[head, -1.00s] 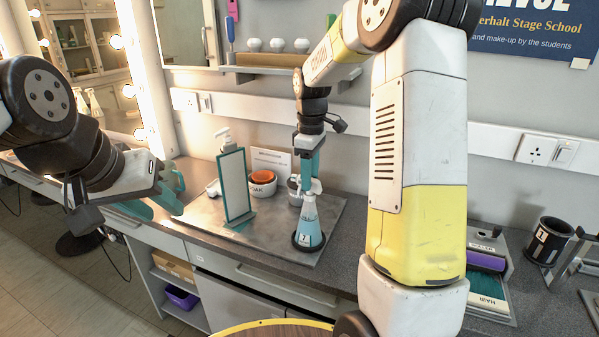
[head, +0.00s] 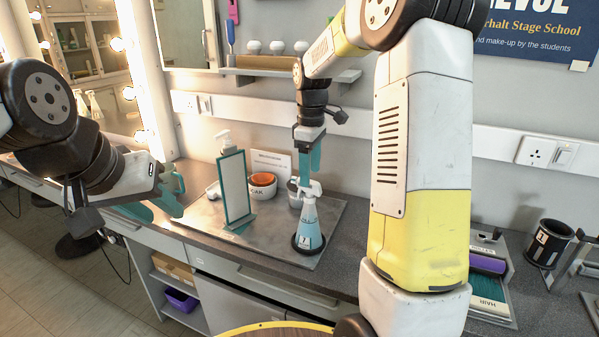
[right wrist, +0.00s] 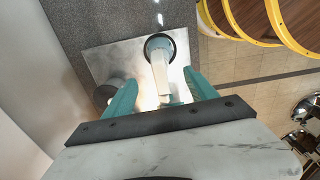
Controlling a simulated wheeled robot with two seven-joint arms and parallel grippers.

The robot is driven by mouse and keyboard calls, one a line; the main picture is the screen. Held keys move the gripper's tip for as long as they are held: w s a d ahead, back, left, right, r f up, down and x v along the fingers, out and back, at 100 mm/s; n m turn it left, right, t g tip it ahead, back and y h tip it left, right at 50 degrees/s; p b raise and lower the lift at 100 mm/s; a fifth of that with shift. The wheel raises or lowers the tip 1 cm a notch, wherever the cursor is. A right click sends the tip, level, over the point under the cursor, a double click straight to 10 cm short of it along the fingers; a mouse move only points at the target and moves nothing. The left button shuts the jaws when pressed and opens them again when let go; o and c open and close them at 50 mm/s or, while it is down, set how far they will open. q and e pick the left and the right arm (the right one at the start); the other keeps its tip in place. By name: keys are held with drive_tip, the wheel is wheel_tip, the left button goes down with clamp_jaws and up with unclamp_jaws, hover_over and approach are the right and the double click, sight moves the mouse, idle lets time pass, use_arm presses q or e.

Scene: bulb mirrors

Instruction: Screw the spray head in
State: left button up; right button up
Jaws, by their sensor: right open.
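A light blue spray bottle (head: 309,230) with a numbered label stands upright in a black ring (head: 297,246) on the metal tray. A white spray head (head: 310,189) sits at its top; whether it is screwed tight cannot be seen. My right gripper (head: 309,172) is above the bottle, pointing down. In the right wrist view its teal fingers (right wrist: 160,92) are apart on either side of the white spray head (right wrist: 159,75), with gaps showing. My left gripper (head: 170,195) is away at the left, beside the counter edge; its finger gap is unclear.
A teal-framed upright panel (head: 236,188) stands on the metal tray (head: 266,234), left of the bottle. Behind are a white pump bottle (head: 223,139), a bowl (head: 262,190) and a white card (head: 270,161).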

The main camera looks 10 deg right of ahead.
drive_tip(key=shift+r, duration=1.75)
